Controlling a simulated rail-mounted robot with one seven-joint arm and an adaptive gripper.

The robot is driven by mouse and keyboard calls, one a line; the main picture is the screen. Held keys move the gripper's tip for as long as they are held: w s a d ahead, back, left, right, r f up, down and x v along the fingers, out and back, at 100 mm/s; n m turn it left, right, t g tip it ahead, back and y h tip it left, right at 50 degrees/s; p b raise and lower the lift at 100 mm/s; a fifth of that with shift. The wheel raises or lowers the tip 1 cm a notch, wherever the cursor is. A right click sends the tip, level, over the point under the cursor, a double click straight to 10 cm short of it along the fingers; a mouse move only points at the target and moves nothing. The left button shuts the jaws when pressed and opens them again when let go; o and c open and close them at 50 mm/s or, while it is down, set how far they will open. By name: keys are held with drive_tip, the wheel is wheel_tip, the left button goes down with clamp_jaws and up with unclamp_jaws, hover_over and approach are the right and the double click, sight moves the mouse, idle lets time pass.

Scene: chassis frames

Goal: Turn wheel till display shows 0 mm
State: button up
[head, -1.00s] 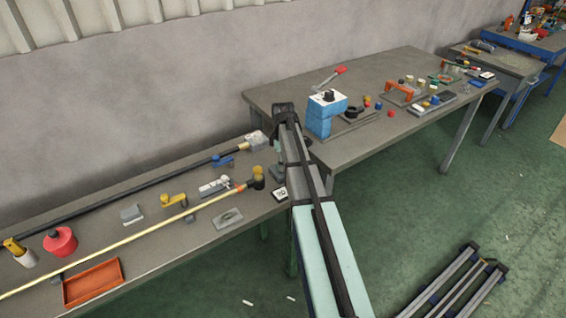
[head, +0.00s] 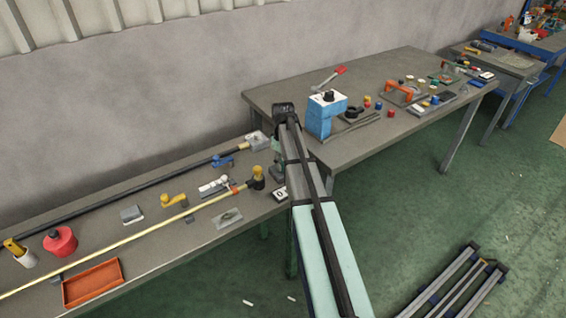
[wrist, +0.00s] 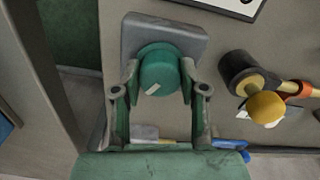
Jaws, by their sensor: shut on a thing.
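The green wheel (wrist: 160,68) is in the wrist view, a round knob with a small white mark on its face, on a grey block (wrist: 196,42). My gripper (wrist: 159,80) is shut on the wheel, one finger on each side. In the head view my arm mostly hides the wheel and gripper. The display (head: 281,194) is a small white plate with a dark frame, partly behind my arm; it looks like a 0, but it is too small to be sure. Its edge shows in the wrist view (wrist: 226,6).
A yellow-topped black fitting (head: 257,177) on a yellow rod stands close to the left of the wheel. A blue block (head: 325,115) with a black knob is on the right-hand table. A grey plate (head: 227,217) lies at the near table edge.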

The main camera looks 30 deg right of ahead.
drive_tip(key=shift+f+m, duration=0.1)
drive_tip(key=shift+m, duration=0.2)
drive_tip(key=o, duration=1.1)
drive_tip(key=shift+o, duration=0.2)
wheel_tip(320, 180, up, 12)
